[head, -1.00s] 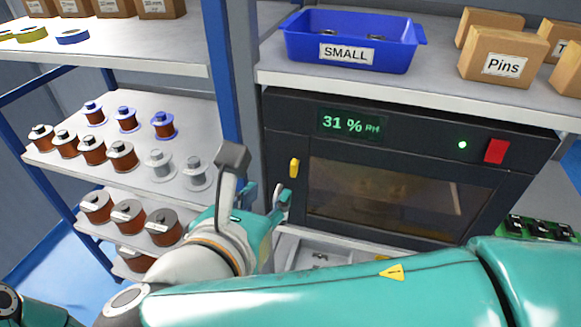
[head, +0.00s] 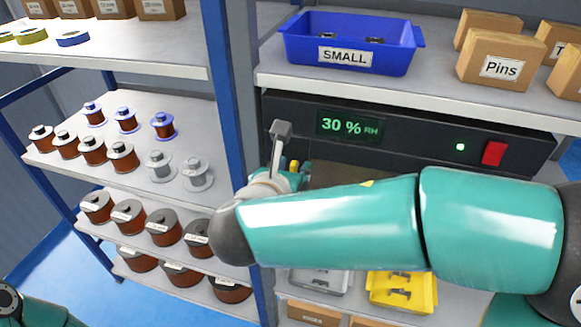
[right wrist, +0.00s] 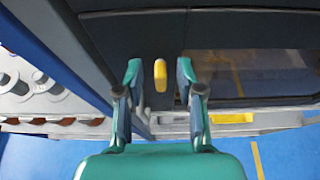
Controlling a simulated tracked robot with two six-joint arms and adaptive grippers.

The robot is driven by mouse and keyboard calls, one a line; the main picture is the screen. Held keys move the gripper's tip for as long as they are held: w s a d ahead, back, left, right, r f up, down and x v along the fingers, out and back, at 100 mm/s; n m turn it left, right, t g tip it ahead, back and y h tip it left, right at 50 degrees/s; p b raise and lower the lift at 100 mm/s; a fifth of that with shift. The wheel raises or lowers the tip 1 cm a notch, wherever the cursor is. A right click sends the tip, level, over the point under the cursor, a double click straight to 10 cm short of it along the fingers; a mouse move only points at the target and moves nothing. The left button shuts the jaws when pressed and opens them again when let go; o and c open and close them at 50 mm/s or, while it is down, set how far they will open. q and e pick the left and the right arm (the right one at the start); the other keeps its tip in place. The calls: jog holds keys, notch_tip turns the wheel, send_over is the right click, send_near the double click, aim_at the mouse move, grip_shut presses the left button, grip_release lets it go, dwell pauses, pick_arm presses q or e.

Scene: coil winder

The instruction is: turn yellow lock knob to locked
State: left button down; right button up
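The yellow lock knob (right wrist: 160,75) is on the front of the dark cabinet (right wrist: 112,40), left of its window. In the right wrist view it stands upright, long side vertical, between the fingertips of my right gripper (right wrist: 158,82). The fingers are spread, with a gap on each side of the knob. In the head view the right gripper (head: 285,175) is in front of the cabinet's left side, and my arm hides most of the door. Only a little of the knob (head: 294,166) shows there. My left gripper is not seen; only part of my left arm shows at the lower left.
The cabinet's display (head: 349,127) reads 30 % RH, beside a green light (head: 460,147) and a red switch (head: 493,153). A blue post (head: 236,80) stands close left of the gripper. Spools fill the left shelves. A blue SMALL bin (head: 350,43) sits above; a yellow tray (head: 402,291) is below.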

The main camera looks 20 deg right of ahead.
grip_shut()
jog(key=shift+s+d+f+m+t+y+b, duration=0.2)
jog(key=shift+m+t+y+b, duration=0.65)
jog(key=shift+m+b, duration=3)
jog(key=shift+s+d+f+m+t+y+b, duration=0.25)
jog(key=shift+m+t+b, duration=0.8)
jog(key=shift+b, duration=5.95)
jog(key=shift+w+d+f+m+t+y+b, duration=0.1)
jog(key=shift+f+m+t+y+b, duration=1)
jog(key=shift+b, duration=4.3)
jog(key=shift+r+m+h, duration=0.4)
jog(key=shift+r+m, duration=0.35)
jog(key=shift+m, duration=0.15)
